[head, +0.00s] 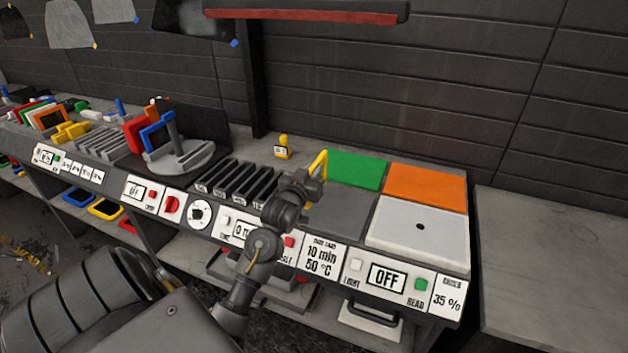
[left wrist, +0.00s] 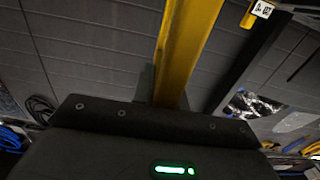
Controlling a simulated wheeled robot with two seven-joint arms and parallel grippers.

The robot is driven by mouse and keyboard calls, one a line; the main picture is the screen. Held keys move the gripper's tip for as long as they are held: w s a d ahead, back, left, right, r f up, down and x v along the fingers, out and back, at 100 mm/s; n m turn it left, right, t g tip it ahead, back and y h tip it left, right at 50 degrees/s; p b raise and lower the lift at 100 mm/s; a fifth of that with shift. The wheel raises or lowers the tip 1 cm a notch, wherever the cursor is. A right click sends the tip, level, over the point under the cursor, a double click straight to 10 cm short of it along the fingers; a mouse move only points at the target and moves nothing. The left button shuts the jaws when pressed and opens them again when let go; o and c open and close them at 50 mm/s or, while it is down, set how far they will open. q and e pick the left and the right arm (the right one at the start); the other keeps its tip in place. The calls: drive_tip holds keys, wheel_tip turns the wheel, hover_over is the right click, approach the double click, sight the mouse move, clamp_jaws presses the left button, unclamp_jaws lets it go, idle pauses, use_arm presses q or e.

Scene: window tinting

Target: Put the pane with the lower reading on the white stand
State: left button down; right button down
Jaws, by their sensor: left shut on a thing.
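My left gripper (head: 312,186) is shut on a yellow-framed pane (head: 319,164), seen nearly edge-on at the left edge of the coloured pads. In the left wrist view its yellow frame bar (left wrist: 185,50) rises from the jaws. A white square pad (head: 420,222) with a small dark dot is at the right of the bench. Its front panel has a display (head: 387,278) that shows OFF, a green READ button (head: 421,285) and a 35 % label (head: 446,302). No pane lies on the white pad. My right gripper is not in view.
Green (head: 357,169), orange (head: 427,186) and grey (head: 352,210) pads adjoin the white one. A bare grey table (head: 550,250) is right.

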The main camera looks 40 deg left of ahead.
use_arm(q)
drive_tip(key=shift+w+f, duration=0.3)
drive_tip(key=shift+s+f+p, duration=0.1)
drive_tip(key=shift+f+p, duration=0.5)
drive_tip(key=shift+f, duration=0.85)
drive_tip(key=shift+f, duration=0.15)
drive_tip(key=c, duration=1.4)
unclamp_jaws()
